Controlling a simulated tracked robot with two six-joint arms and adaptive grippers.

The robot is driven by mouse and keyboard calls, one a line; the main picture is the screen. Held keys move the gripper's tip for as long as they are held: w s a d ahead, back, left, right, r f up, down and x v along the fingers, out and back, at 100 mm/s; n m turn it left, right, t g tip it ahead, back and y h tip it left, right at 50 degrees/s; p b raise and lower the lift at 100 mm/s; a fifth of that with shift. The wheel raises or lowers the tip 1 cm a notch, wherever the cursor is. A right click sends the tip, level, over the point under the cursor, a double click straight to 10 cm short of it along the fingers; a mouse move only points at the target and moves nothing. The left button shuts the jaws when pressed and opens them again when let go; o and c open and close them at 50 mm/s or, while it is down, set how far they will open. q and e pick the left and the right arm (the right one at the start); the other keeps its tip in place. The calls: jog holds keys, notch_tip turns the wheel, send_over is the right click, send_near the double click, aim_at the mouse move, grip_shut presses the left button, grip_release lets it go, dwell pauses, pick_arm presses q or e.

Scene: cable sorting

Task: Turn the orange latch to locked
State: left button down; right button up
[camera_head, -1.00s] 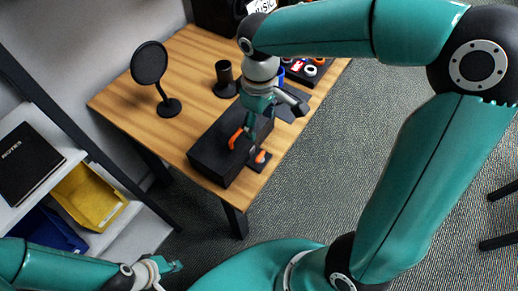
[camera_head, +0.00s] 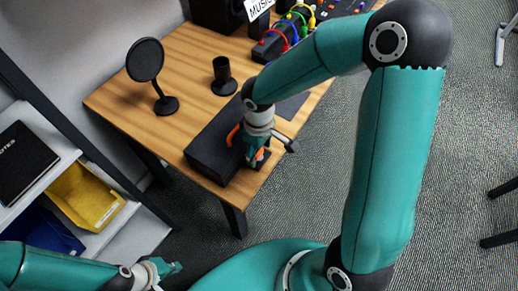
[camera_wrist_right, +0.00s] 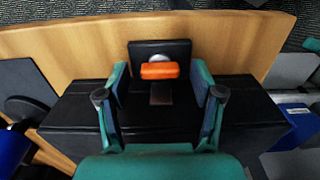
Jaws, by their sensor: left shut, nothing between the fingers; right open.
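The orange latch (camera_wrist_right: 159,71) is a short bar lying crosswise on a black plate (camera_wrist_right: 146,50) at the table's front edge, with a pale round part behind it. In the head view the latch (camera_head: 262,155) is mostly hidden behind my right gripper (camera_head: 254,157). In the right wrist view my right gripper (camera_wrist_right: 160,82) is open, one finger on each side of the latch, with gaps between. I cannot tell the fingertips' height above it. My left gripper (camera_head: 167,268) is shut and empty at the lower left, away from the table.
A round black stand (camera_head: 146,62) and black cup (camera_head: 223,76) stand behind on the wooden table (camera_head: 190,60). A shelf with a yellow bin (camera_head: 87,196) stands left.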

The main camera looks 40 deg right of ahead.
jog(key=shift+c, duration=0.2)
jog(key=c, duration=1.1)
jog(key=n, duration=0.4)
jog(key=shift+n+p, duration=0.3)
jog(key=shift+p, duration=0.1)
jog(key=o, duration=1.1)
jog(key=shift+o, duration=0.2)
